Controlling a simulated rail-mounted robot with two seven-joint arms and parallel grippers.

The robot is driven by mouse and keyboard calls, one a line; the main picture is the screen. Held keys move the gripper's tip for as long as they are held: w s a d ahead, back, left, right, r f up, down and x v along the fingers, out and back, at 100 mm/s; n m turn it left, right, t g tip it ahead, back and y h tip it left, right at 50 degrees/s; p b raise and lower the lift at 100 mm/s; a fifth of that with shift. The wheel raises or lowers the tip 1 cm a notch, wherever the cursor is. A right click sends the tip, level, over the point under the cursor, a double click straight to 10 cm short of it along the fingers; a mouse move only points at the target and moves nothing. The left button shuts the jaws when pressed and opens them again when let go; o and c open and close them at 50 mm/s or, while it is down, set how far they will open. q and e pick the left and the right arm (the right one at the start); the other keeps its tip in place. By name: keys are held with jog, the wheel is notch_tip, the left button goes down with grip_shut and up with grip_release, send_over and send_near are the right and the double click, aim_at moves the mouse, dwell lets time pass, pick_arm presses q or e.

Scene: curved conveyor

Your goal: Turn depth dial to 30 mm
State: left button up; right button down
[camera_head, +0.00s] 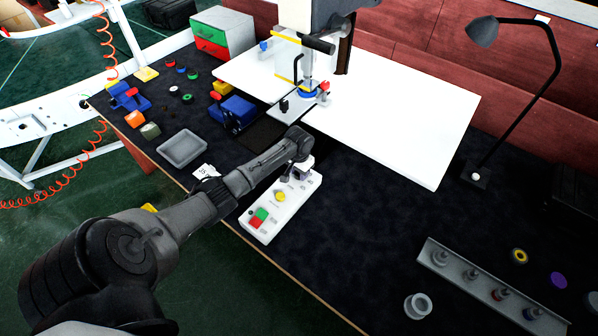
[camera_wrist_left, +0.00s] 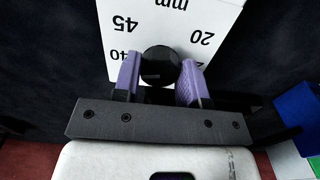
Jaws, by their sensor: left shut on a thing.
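The depth dial (camera_wrist_left: 160,65) is a black round knob on a white panel (camera_wrist_left: 205,15) printed with "mm" and numbers, seen upside down, such as 45 and 20. My left gripper (camera_wrist_left: 160,74) has purple finger pads shut on the dial, one on each side. Which number the dial points to cannot be read. In the head view the white control box (camera_head: 258,229) lies on the dark bench, with yellow, green and red buttons. My left gripper (camera_head: 299,168) is over its far end and hides the dial there. My right gripper is not in view.
A grey tray (camera_head: 182,148) and small coloured parts lie left of the box. A machine with a white table (camera_head: 400,130) stands behind it. A grey rack (camera_head: 488,290) and a ring (camera_head: 418,306) are at right.

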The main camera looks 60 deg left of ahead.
pick_arm(q)
jog(key=shift+c, duration=0.9)
jog(key=shift+r+n+p, duration=0.2)
jog(key=shift+n+p, duration=0.1)
jog(key=shift+p, duration=0.4)
jog(key=n+p, duration=0.4)
jog(key=p, duration=0.1)
jog(key=shift+r, duration=0.1)
jog(key=n+p, duration=0.2)
jog(key=shift+n, duration=0.4)
jog(key=n+p, duration=0.1)
jog(key=n, duration=0.1)
jog(key=shift+n, duration=0.4)
jog(key=n, duration=0.1)
jog(key=n+p, duration=0.1)
jog(key=shift+f+n, duration=0.2)
jog(key=shift+n, duration=0.1)
jog(key=n+p, duration=0.1)
jog(key=n, duration=0.3)
jog(key=shift+f+n, duration=0.1)
jog(key=shift+n, duration=1.5)
